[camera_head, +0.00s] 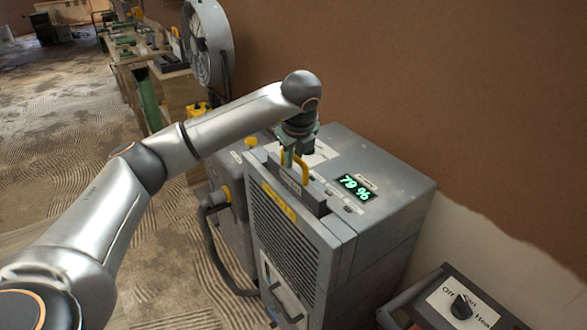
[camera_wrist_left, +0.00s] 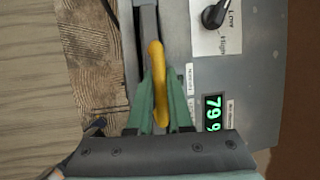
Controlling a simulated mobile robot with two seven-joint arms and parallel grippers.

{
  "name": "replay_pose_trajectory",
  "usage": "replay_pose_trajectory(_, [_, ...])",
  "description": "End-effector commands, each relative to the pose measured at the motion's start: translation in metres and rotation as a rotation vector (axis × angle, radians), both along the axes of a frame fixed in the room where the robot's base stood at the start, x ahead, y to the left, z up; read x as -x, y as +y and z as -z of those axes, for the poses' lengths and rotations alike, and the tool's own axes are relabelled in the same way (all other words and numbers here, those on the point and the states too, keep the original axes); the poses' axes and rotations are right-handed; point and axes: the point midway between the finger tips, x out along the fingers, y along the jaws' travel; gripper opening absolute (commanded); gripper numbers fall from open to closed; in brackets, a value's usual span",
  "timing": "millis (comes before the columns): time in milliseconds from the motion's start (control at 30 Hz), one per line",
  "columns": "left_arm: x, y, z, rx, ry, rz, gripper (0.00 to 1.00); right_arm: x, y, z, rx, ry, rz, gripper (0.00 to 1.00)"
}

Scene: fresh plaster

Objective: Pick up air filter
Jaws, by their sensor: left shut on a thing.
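The air filter (camera_head: 311,201) appears as a flat grey panel with a yellow handle on its top edge. It stands upright in the slot along the front top of the grey machine (camera_head: 400,188), with its upper part showing and its lower part hidden inside. My left gripper (camera_head: 292,160) comes down from above and is shut on the yellow handle. In the left wrist view the green fingers of my left gripper (camera_wrist_left: 160,85) lie on both sides of the yellow handle (camera_wrist_left: 156,60). My right gripper is in neither view.
The machine's display (camera_head: 356,188) reads 79 %. A black hose (camera_head: 213,245) loops at its left side. A second device with a dial (camera_head: 461,307) stands at the lower right. A brown wall (camera_head: 450,90) rises behind. A large fan (camera_head: 208,45) and a workbench (camera_head: 150,60) stand farther back.

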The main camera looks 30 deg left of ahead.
Motion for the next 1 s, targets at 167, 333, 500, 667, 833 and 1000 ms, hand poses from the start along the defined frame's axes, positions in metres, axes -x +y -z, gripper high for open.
replay_pose_trajectory(167, [-0.001,0.000,-0.042,0.001,-0.008,0.000,0.00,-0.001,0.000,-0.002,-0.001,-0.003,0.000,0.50])
replay_pose_trajectory(333, [-0.001,0.000,-0.083,0.002,-0.008,-0.001,0.00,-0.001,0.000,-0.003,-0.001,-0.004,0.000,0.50])
replay_pose_trajectory(500, [-0.001,0.000,-0.124,0.002,-0.007,-0.002,0.00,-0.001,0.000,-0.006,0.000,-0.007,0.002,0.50])
replay_pose_trajectory(667, [-0.001,-0.001,-0.164,0.001,-0.006,-0.001,0.00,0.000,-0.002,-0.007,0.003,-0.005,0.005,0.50])
replay_pose_trajectory(833, [0.000,0.000,-0.205,0.001,-0.006,-0.001,0.00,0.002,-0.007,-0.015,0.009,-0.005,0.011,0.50])
replay_pose_trajectory(1000, [0.000,0.000,-0.233,0.000,-0.004,-0.001,0.00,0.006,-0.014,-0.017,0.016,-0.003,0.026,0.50])
